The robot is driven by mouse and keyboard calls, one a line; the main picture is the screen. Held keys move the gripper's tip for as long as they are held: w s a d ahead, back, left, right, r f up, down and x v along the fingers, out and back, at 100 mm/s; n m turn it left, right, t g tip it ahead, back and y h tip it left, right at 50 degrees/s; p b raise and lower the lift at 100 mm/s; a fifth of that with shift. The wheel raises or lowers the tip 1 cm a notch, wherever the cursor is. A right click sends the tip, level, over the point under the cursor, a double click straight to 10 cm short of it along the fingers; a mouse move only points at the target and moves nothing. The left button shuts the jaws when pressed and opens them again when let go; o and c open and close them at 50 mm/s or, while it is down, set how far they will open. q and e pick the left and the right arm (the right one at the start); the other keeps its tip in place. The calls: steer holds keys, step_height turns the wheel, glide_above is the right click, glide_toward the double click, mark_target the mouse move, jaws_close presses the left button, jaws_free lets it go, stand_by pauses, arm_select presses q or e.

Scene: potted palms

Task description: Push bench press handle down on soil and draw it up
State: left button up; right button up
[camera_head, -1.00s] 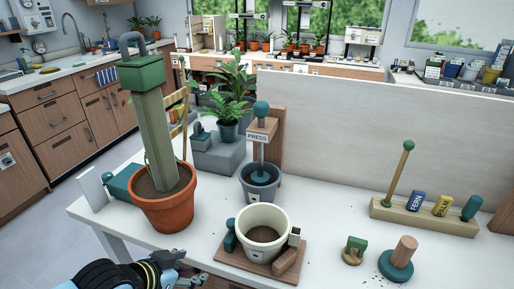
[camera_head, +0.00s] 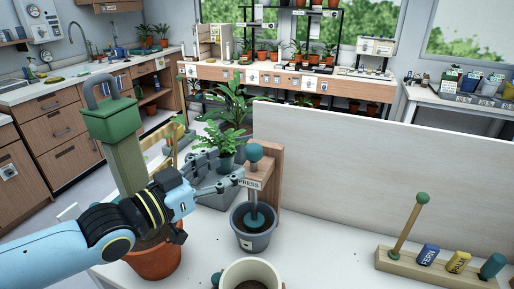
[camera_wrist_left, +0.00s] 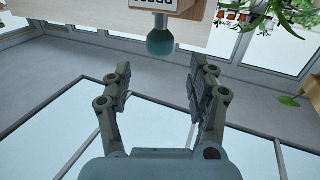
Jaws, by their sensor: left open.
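The bench press has a teal ball handle (camera_head: 254,151) on a rod, a wooden stand (camera_head: 272,172) with a PRESS label, and a grey-blue pot (camera_head: 254,238) at its foot. The rod's teal lower end sits inside that pot. My left gripper (camera_head: 240,172) is open and empty, just left of the handle and at about the label's height, apart from the handle as far as I can tell. In the left wrist view the ball handle (camera_wrist_left: 160,43) shows beyond and between the open fingertips (camera_wrist_left: 160,75). My right gripper is not in view.
A terracotta pot (camera_head: 155,262) with a tall green-topped post (camera_head: 111,118) stands behind my left arm. A cream pot (camera_head: 252,276) is at the front. A wooden rack (camera_head: 400,262) stands at right. A palm (camera_head: 226,115) is behind the press. A pale panel (camera_head: 380,180) backs the table.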

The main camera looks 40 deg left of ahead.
mark_target(247, 156)
arm_select(q)
steer(key=w+b, duration=0.3)
steer(key=w+f+b, duration=0.1)
steer(key=w, duration=0.1)
steer(key=shift+w+d, duration=0.1)
steer(key=shift+d, duration=0.3)
steer(key=b, duration=0.1)
steer(key=w+b, duration=0.2)
steer(key=shift+w+d+r, duration=0.2)
steer(key=shift+w+r, duration=0.05)
steer(key=shift+w+d+r+b, duration=0.1)
steer(key=shift+w+r+b, duration=0.05)
steer(key=shift+w+b, duration=0.35)
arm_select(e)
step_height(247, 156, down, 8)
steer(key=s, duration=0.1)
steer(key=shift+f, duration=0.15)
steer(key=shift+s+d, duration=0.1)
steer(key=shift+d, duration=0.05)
arm_select(q)
steer(key=shift+w, duration=0.1)
jaws_close()
